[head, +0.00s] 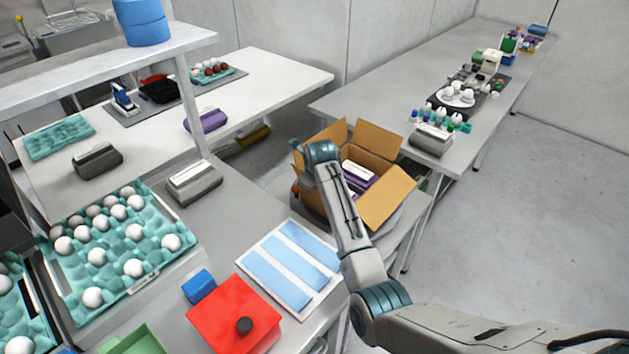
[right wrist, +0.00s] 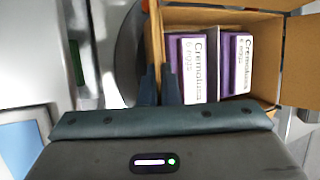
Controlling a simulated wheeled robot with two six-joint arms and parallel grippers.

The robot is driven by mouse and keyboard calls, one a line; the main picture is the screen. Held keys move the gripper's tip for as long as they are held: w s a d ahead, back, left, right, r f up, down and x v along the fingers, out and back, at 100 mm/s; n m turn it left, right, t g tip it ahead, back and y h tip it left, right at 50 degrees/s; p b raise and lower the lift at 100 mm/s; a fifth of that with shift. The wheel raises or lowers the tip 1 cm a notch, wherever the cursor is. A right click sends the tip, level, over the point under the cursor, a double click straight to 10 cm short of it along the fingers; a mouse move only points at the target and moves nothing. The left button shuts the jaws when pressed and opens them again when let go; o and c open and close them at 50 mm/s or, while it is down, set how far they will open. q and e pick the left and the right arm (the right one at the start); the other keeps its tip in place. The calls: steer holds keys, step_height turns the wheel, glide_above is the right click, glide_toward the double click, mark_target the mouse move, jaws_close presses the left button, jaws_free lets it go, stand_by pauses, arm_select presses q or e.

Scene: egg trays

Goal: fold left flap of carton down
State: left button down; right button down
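My right gripper (head: 299,186) is at the carton's left side. My left gripper is not in view.
A teal egg tray (head: 150,285) with white eggs, a red box (head: 233,318) and a blue-striped white panel (head: 290,262) lie on the near table. A long table (head: 400,90) with a grey carton (head: 432,138) stands behind the box. The floor at right is clear.

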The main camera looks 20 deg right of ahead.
steer(key=shift+r, duration=0.1)
stand_by(0.3)
steer(key=shift+w+d+r+g+y+p, duration=0.3)
steer(key=shift+d+g+y+p, duration=0.15)
steer(key=shift+p, duration=0.6)
steer(key=shift+w+d+r+m+g+y+p, duration=0.1)
steer(key=shift+w+d+m+g+y+p, duration=0.3)
steer(key=shift+d+g+y+p, duration=0.4)
steer(key=shift+w+d+y+p, duration=0.1)
steer(key=shift+w+y+p, duration=0.1)
steer(key=shift+y+p, duration=0.35)
steer(key=shift+w+d+f+m+g+y+b, duration=0.3)
steer(key=shift+d+g+y, duration=0.3)
steer(key=shift+y, duration=0.3)
steer(key=shift+a, duration=0.1)
steer(key=c, duration=1.6)
jaws_free()
steer(key=shift+c, duration=0.2)
